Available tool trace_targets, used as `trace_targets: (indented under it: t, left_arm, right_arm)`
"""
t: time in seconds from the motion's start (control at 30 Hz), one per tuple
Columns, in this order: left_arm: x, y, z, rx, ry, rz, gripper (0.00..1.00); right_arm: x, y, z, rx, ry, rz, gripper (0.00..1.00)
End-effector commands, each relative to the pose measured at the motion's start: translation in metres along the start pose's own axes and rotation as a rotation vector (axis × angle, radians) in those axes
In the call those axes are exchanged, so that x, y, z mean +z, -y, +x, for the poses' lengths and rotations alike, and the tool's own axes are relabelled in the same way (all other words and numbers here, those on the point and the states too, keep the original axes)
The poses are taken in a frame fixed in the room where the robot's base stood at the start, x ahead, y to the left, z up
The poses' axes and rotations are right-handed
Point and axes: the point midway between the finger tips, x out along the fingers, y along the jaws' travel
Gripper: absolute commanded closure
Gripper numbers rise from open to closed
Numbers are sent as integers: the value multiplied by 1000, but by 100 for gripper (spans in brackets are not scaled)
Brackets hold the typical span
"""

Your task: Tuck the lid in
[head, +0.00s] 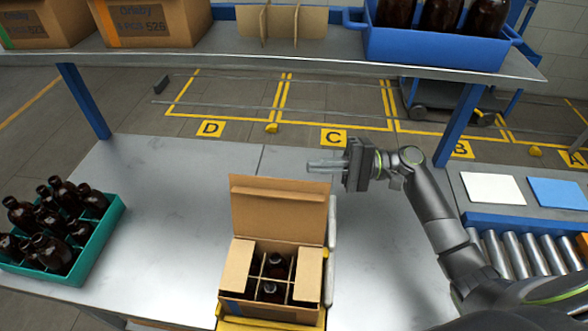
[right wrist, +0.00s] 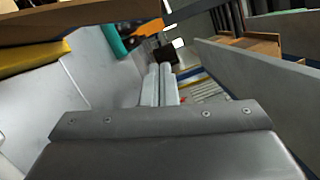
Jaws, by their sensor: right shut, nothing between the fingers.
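An open cardboard box (head: 266,290) stands at the front middle of the table. Its tall back lid (head: 278,212) is upright, with a fold along its top edge. The left side flap (head: 237,266) and right side flap (head: 308,273) show beside the opening. Amber bottles (head: 276,266) stand among the dividers inside. My right gripper (head: 312,166) is shut and empty, above and behind the lid's upper right, apart from it, pointing left. In the right wrist view its fingers (right wrist: 158,86) lie together. My left gripper is not in view.
A teal crate (head: 88,250) of amber bottles stands at the left. A yellow support (head: 272,323) is under the box. A shelf (head: 270,57) with boxes and a blue bottle tray (head: 436,48) runs across the back. The table (head: 160,190) between crate and box is clear.

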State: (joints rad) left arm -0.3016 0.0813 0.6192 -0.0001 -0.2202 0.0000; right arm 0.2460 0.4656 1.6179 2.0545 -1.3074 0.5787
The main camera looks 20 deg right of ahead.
Motion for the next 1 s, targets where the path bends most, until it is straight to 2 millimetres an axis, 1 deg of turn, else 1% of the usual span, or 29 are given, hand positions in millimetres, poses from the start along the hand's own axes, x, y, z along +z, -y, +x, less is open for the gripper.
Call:
trace_targets:
  t: [0.03, 0.3, 0.4, 0.6, 0.77, 1.0]
  left_arm:
    - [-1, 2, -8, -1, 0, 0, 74]
    - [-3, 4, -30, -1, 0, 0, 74]
    - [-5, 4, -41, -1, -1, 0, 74]
    - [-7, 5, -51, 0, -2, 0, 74]
    - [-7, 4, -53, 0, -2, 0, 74]
    - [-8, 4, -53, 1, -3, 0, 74]
  right_arm:
    - [2, 5, 10, -4, 3, 0, 100]
    - [3, 5, 56, -3, 3, 2, 100]
    - [18, 4, 56, 0, 0, 2, 100]
    - [34, 2, 60, 1, 0, 2, 100]
    - [39, 0, 61, 1, 0, 0, 100]
    - [39, 0, 61, 1, 0, 0, 100]
